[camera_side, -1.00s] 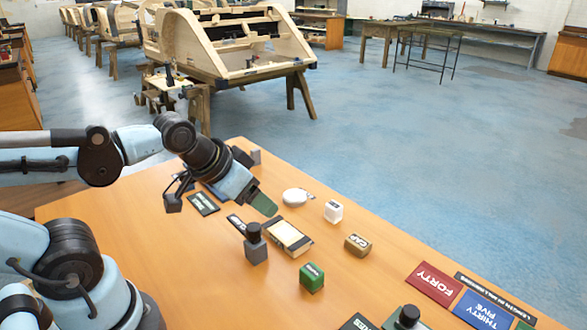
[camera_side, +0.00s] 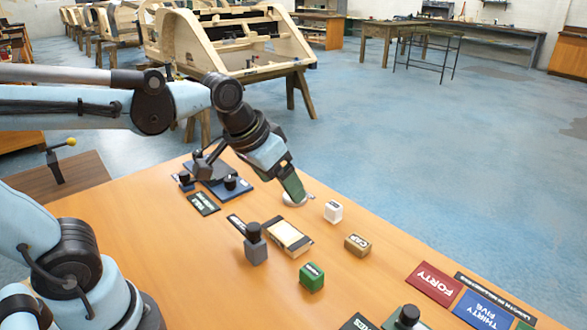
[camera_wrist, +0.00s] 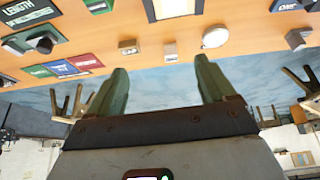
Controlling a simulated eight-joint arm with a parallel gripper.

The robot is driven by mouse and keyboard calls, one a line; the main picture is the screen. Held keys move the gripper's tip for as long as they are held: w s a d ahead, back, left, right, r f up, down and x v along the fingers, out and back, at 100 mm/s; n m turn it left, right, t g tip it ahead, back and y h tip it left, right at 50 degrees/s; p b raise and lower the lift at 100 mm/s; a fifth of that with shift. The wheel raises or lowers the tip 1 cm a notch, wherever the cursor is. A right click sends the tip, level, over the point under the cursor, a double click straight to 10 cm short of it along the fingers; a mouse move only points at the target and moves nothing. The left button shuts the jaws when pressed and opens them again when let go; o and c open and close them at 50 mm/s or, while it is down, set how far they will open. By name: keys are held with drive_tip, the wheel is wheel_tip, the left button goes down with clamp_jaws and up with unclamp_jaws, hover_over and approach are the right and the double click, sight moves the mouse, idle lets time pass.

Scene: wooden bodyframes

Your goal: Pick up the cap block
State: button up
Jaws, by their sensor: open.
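The cap block (camera_side: 357,245) is a small brown block with light lettering, sitting on the wooden table (camera_side: 190,270) near its far right edge. It also shows as a small brown block in the upper middle of the wrist view (camera_wrist: 128,47). My gripper (camera_side: 295,193) is in the air at the back of the table, to the left of the cap block and apart from it. In the wrist view its two green fingers (camera_wrist: 161,72) are spread wide with nothing between them.
A white block (camera_side: 333,211) stands near the cap block. A white disc (camera_side: 295,200) is partly hidden by my gripper. A green block (camera_side: 312,277), a grey knobbed block (camera_side: 255,244) and a framed pad (camera_side: 288,238) are nearby. Coloured cards, including a red one (camera_side: 434,283), lie right.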

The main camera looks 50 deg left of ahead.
drive_tip(key=w+d+g, duration=0.2)
drive_tip(key=w+d, duration=0.2)
drive_tip(key=w, duration=0.3)
drive_tip(key=g, duration=0.3)
approach(357, 242)
drive_tip(key=f, duration=0.8)
drive_tip(key=shift+w+d+f, duration=0.1)
drive_tip(key=shift+w+f, duration=0.1)
drive_tip(key=shift+f, duration=0.15)
drive_tip(key=c, duration=1.1)
drive_tip(key=shift+r, duration=0.2)
